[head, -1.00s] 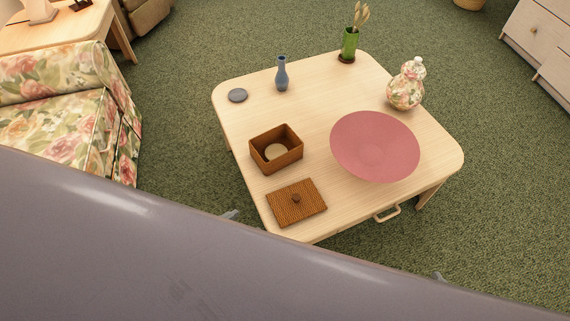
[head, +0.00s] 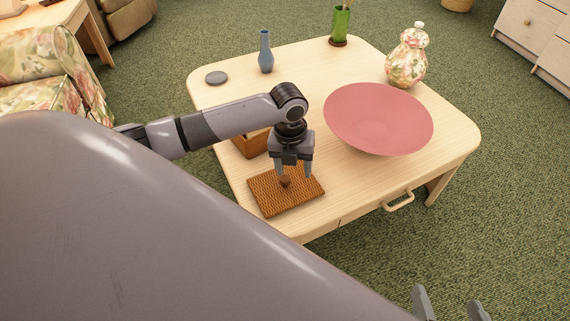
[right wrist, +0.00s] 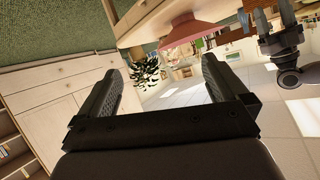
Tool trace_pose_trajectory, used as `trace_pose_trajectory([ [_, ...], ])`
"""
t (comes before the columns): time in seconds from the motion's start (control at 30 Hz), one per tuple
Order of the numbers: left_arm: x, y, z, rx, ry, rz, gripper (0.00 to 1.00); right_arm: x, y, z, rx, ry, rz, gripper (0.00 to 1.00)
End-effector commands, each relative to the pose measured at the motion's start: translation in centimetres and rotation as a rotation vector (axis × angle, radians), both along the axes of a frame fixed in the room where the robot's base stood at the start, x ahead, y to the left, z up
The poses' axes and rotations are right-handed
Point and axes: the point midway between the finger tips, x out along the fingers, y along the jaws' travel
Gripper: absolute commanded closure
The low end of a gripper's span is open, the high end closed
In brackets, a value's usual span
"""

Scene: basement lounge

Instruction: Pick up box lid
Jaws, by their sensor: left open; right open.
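The box lid (head: 298,196) is a brown woven rectangle with a small round dark knob (head: 285,181). It lies flat on the near left corner of the table. My left gripper (head: 292,174) points down over the lid, open, with its fingers on either side of the knob. I cannot tell whether they touch it. The brown box (head: 250,145) sits just behind the lid, mostly hidden by my left arm. My right gripper (head: 450,305) is open and empty at the bottom right, off the table; it also shows in the right wrist view (right wrist: 165,90).
A wide pink bowl (head: 380,115) stands right of the lid on the wooden table (head: 350,190). Behind are a blue vase (head: 265,52), a grey disc (head: 216,77), a green vase (head: 340,25) and a floral jar (head: 407,60). A drawer handle (head: 398,201) juts from the front.

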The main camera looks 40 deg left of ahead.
Motion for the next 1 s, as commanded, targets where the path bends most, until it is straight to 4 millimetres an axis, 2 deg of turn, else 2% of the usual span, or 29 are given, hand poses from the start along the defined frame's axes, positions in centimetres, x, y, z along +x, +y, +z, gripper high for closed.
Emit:
trace_pose_trajectory([
  [0.03,0.4,1.0,-0.4,0.024,0.013,-0.046,0.41,0.1,0.2,-0.9,0.007,-0.005,0.006,0.00],
  [0.2,0.5,2.4,0.1,0.057,0.053,-0.142,0.41,0.1,0.6,-1.1,0.021,-0.011,0.015,0.00],
  [0.47,0.5,2.7,-2.4,0.059,0.058,-0.155,0.41,0.4,1.7,-1.5,0.084,-0.010,0.033,0.00],
  [0.73,0.7,3.1,-6.0,0.061,0.057,-0.153,0.41,0.7,3.0,-1.8,0.168,-0.015,0.061,0.00],
  [1.0,0.7,3.1,-6.6,0.061,0.055,-0.154,0.41,0.7,3.1,-1.6,0.176,-0.021,0.065,0.00],
])
